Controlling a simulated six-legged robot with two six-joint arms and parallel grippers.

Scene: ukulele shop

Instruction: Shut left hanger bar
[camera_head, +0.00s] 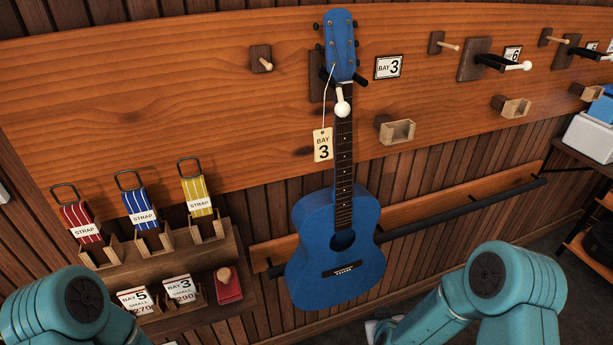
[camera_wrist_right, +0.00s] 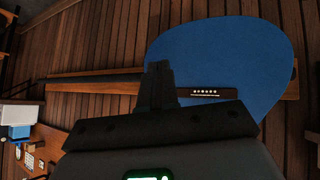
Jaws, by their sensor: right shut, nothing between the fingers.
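The blue ukulele (camera_head: 338,240) hangs upright by its head at the bay 3 hanger, whose dark backing plate (camera_head: 316,90) is partly hidden behind it. A black prong end (camera_head: 360,80) shows beside the neck. A white-knobbed bar (camera_head: 342,107) shows in front of the upper neck; I cannot tell whether it is latched. In the right wrist view my right gripper (camera_wrist_right: 158,82) is shut and empty, in front of the ukulele's lower body (camera_wrist_right: 215,60); whether it touches cannot be told. My left gripper is in neither view.
A tag (camera_head: 323,144) hangs beside the neck. Other hangers (camera_head: 495,62) and a small wooden box (camera_head: 396,131) are to the right. A dark rail (camera_head: 450,213) runs behind the body. Strap holders (camera_head: 140,205) and price cards (camera_head: 180,290) stand lower left.

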